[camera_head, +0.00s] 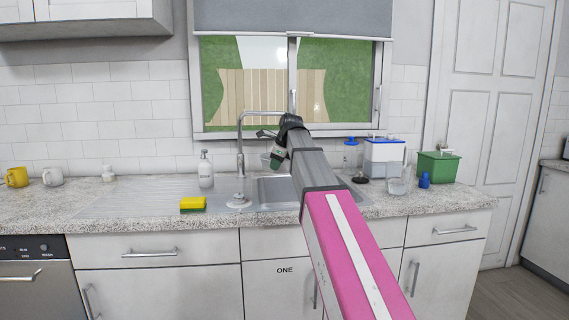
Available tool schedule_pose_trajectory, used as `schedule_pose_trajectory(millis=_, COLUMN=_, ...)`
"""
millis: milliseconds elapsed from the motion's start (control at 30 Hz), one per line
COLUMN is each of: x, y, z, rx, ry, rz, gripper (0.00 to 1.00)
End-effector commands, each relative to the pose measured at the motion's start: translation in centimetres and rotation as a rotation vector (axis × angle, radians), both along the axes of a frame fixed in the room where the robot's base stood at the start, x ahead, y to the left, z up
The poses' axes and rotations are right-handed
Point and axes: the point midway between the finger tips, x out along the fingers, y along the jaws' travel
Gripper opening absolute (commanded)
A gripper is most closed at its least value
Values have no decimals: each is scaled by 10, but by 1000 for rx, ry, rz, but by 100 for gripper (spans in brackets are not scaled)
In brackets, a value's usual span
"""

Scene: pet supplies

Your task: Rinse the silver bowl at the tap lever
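The silver tap (241,150) rises behind the sink (275,192) and arches to the right. My arm reaches from the lower right to the sink, and my gripper (274,158) is over it, close to the tap's spout. A small pale grey, rounded thing (266,161) shows at the gripper's left side. It may be the silver bowl, but it is too small and too covered to be sure. The fingers are mostly hidden, so I cannot tell whether they grip it. I cannot make out the tap lever clearly.
A soap bottle (206,171) and a yellow sponge (192,204) are left of the sink. Right of it stand a blue-lidded container (383,158), a clear vessel (398,187), a blue item (424,180) and a green box (438,167). Mugs (52,177) stand far left.

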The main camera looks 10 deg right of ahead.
Motion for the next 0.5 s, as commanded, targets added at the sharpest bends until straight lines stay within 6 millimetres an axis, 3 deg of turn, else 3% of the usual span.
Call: schedule_pose_trajectory(millis=500, x=-29, y=16, z=26, rx=-1, ry=-1, rz=1, gripper=0)
